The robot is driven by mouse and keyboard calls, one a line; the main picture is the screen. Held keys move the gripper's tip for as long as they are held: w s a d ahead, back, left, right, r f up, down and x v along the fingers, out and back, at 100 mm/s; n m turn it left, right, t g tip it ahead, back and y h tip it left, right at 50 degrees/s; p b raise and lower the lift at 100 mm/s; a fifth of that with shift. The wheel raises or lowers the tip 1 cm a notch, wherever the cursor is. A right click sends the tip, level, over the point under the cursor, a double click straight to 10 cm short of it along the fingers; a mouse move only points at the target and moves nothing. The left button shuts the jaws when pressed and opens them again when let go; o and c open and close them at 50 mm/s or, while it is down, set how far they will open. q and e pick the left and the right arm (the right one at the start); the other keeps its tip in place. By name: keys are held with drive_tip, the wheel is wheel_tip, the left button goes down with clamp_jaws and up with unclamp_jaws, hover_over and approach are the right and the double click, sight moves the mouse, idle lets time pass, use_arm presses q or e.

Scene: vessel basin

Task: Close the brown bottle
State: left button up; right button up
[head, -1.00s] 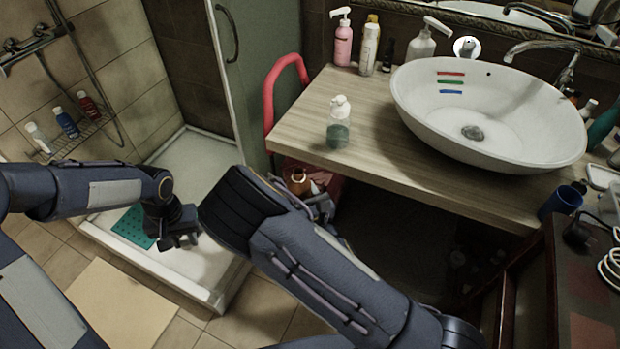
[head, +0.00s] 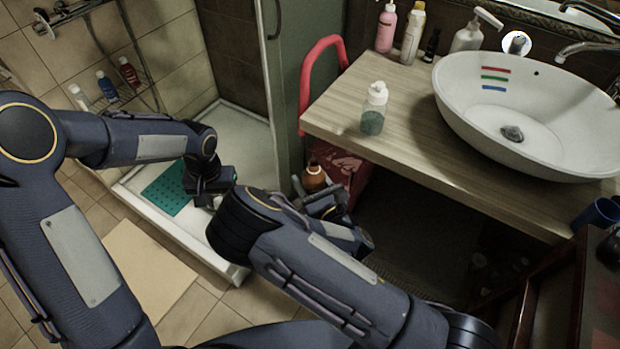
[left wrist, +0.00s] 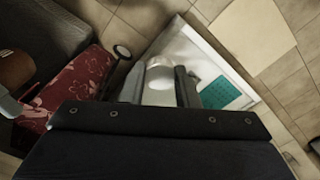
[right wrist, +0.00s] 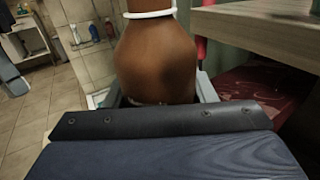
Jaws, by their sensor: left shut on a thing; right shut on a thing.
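The brown bottle (head: 314,179) is partly hidden behind my right forearm in the head view. My right gripper (right wrist: 155,98) is shut on its lower body. In the right wrist view the bottle (right wrist: 155,60) looks upright, with a white ring at its neck; its mouth is cut off above. My left gripper (head: 213,200) is shut on a small white rounded piece, which looks like a cap (left wrist: 161,84), above the shower tray's edge. It is apart from the bottle, to its left in the head view. Part of the bottle shows at the left wrist view's left edge (left wrist: 14,68).
The wooden counter (head: 420,135) holds a basin (head: 560,130) and a clear pump bottle (head: 374,110). A red-patterned seat (head: 345,160) with a red frame stands behind the brown bottle. The shower tray (head: 225,130) holds a teal mat (head: 165,188).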

use_arm(q)
drive_tip(key=w+d+r+m, duration=0.2)
drive_tip(key=w+d+r, duration=0.2)
drive_tip(key=d+r, duration=0.55)
wheel_tip(320, 180, up, 8)
drive_tip(key=m, duration=0.3)
hover_over(314, 185)
drive_tip(key=w, duration=0.3)
drive_tip(key=shift+s+d+f, duration=0.1)
drive_tip(key=shift+d+f, duration=0.05)
drive_tip(key=shift+f, duration=0.05)
drive_tip(key=shift+f, duration=2)
drive_tip(key=shift+s, duration=0.1)
drive_tip(key=shift+f, duration=0.9)
drive_tip(key=shift+f, duration=0.55)
